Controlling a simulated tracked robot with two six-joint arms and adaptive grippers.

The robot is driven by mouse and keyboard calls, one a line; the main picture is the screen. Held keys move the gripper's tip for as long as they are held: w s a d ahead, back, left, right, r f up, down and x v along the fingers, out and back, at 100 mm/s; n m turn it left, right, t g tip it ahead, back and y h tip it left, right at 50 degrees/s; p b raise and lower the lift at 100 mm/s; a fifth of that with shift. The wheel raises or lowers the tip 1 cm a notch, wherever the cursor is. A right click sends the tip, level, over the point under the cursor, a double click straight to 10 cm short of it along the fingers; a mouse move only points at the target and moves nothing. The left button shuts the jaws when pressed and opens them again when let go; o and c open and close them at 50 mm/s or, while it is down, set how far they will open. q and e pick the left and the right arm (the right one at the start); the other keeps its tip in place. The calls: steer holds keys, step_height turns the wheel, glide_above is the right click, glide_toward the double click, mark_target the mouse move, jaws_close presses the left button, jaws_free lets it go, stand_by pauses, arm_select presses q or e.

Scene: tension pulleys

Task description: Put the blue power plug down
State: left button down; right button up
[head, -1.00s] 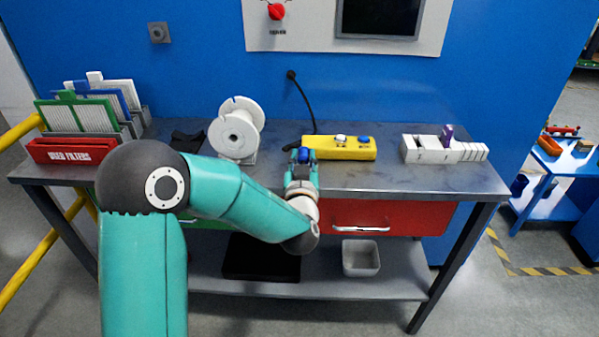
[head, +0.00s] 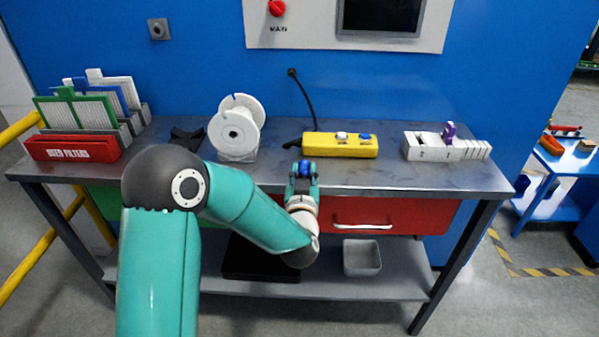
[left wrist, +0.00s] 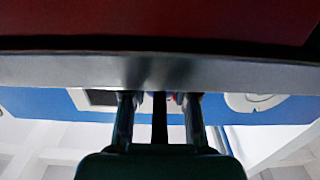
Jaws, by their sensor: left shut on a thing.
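My left gripper (head: 303,172) is shut on a blue power plug (head: 306,168). In the head view it shows in front of the yellow power strip, over the front part of the metal workbench top (head: 410,178). A gap separates it from the strip. In the left wrist view the two fingers (left wrist: 159,105) flank a dark shape; little of the plug shows there, and I cannot tell whether it touches the bench. My right gripper is out of view.
The yellow power strip (head: 325,146) carries a white and a blue piece. A white spool (head: 238,143) stands left, the red filter box (head: 72,149) further left. A grey slotted holder (head: 425,149) stands right. Bare bench lies right of my gripper.

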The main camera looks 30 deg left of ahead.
arm_select(q)
steer(key=shift+f, duration=0.2)
steer(key=c, duration=0.9)
jaws_free()
steer(key=shift+r, duration=0.1)
